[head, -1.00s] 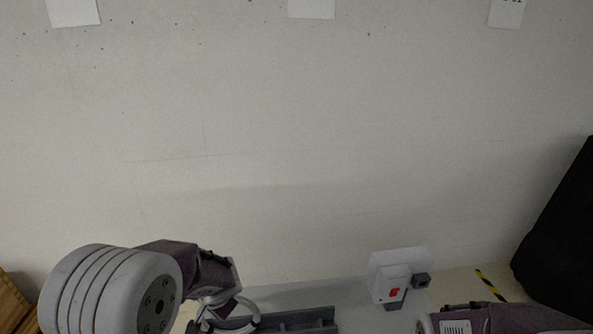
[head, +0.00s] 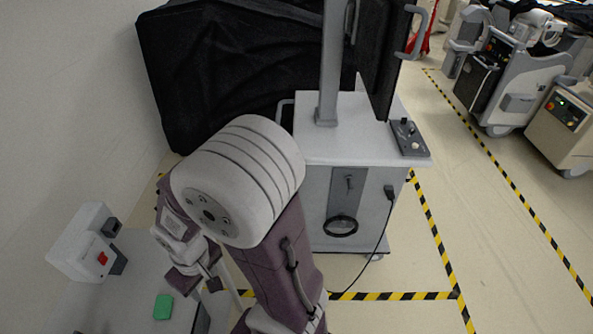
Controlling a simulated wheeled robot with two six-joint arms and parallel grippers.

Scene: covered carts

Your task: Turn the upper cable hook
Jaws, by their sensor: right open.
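A white cart (head: 300,195) stands right of centre in the head view. On its front is a grey upright panel (head: 333,200). A small dark hook (head: 349,183) sticks out at the panel's upper part, and a black ring-like loop (head: 341,234) sits at its lower end. The hook is too small to tell its exact turn. My right gripper (head: 205,283) is open, low at the left, well away from the hook and over or beside a grey surface. My right arm hides part of the cart's left side. My left gripper is not in view.
A black cable hangs from a plug (head: 389,192) on the cart front to the floor. A control box (head: 408,137) and a dark screen (head: 376,55) are on the cart. A black-covered object (head: 220,75) stands behind.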

